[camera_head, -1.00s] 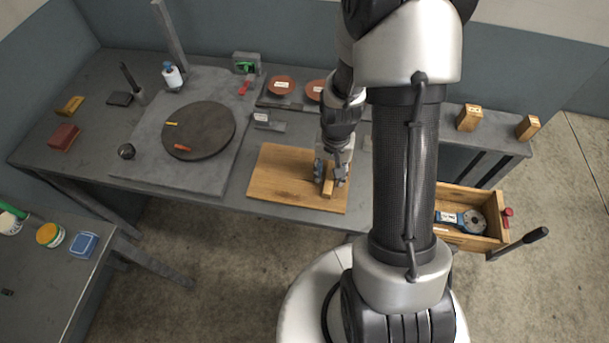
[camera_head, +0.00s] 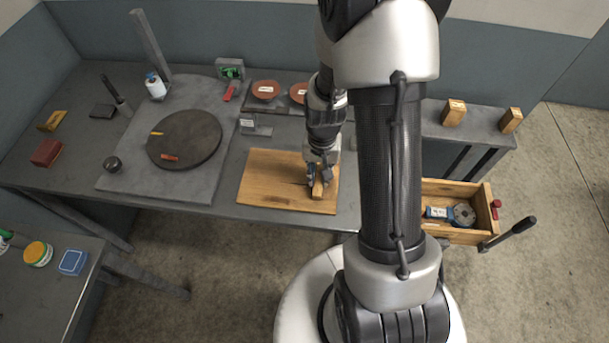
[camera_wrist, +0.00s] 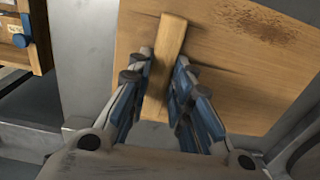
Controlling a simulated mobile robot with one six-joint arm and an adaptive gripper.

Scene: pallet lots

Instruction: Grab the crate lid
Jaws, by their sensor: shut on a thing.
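The crate lid (camera_head: 270,185) is a flat wooden board lying on the grey workbench, with a raised wooden bar as its handle (camera_head: 318,189). In the wrist view the lid (camera_wrist: 235,60) fills the upper middle and right, and the handle (camera_wrist: 172,38) runs between the fingers. My gripper (camera_head: 317,178) is above the right part of the lid, shut on the handle. It also shows in the wrist view (camera_wrist: 160,85), with a blue-padded finger on each side of the bar. Part of the handle is hidden by my gripper.
A dark round plate (camera_head: 184,140) sits on a grey slab left of the lid. An open wooden drawer (camera_head: 455,236) holding a blue tool is at the right. Red discs (camera_head: 265,90) lie behind the lid. A second table (camera_head: 50,290) stands at lower left.

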